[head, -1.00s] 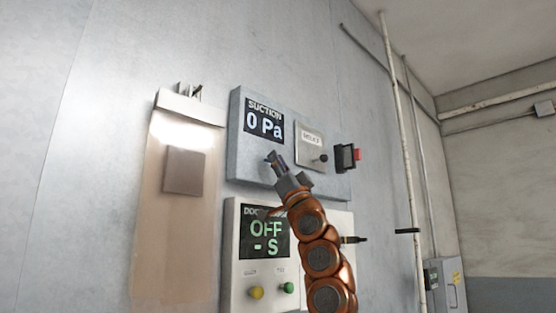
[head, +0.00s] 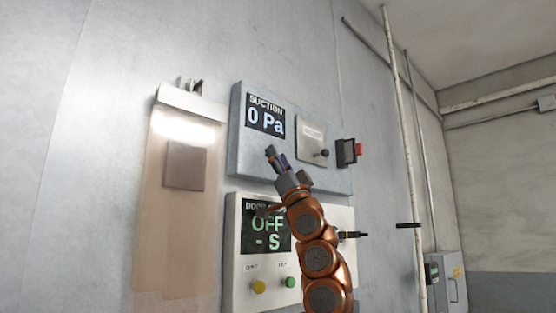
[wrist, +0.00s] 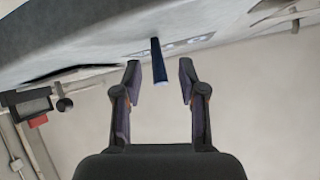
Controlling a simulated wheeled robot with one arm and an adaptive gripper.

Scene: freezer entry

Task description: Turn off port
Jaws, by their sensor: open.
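A grey suction box (head: 236,135) hangs on the metal wall, with a dark display (head: 264,117) reading "SUCTION 0 Pa". Right of the display is a pale plate (head: 311,133) with a label too blurred to read, and a black knob (head: 324,153) at its lower right. My gripper (head: 287,163) is in front of the box's lower part, below the display. In the wrist view my gripper (wrist: 160,82) is open, with a dark blue bar (wrist: 159,62) showing between its fingers and touching neither. The bar's base lies near the grey box surface (wrist: 70,45).
A lower white box (head: 232,240) reads "OFF - S", with a yellow button (head: 258,287) and a green button (head: 290,282). A black and red switch (head: 348,152) sits right of the suction box. Clear strips (head: 150,240) hang left; pipes (head: 407,150) run right.

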